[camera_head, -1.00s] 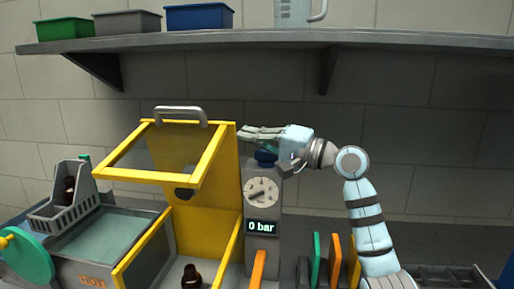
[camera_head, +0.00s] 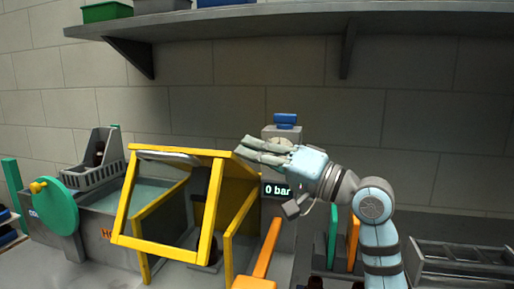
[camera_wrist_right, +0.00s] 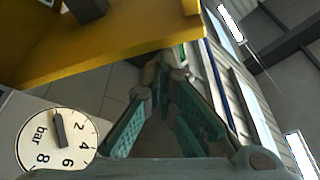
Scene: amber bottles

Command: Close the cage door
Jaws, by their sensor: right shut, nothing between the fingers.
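The cage door (camera_head: 211,215) is a yellow frame with a clear pane and a grey handle (camera_head: 168,157) at its upper edge. It slants steeply down in front of the yellow cage (camera_head: 243,222). Its lower edge appears to stand off the side walls' front edges. My right gripper (camera_head: 246,147) is shut and empty, its fingertips close to the cage's upper right corner; I cannot tell whether they touch it. In the right wrist view, the gripper fingers (camera_wrist_right: 160,85) lie just below a yellow panel (camera_wrist_right: 110,55). My left gripper is out of view.
A grey post with a "0 bar" display (camera_head: 277,190) and blue cap (camera_head: 285,121) stands beside the cage; its gauge (camera_wrist_right: 55,140) is close to my right wrist. An orange lever (camera_head: 268,250) stands in front. A shelf (camera_head: 270,22) runs overhead. A green wheel (camera_head: 56,212) is at left.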

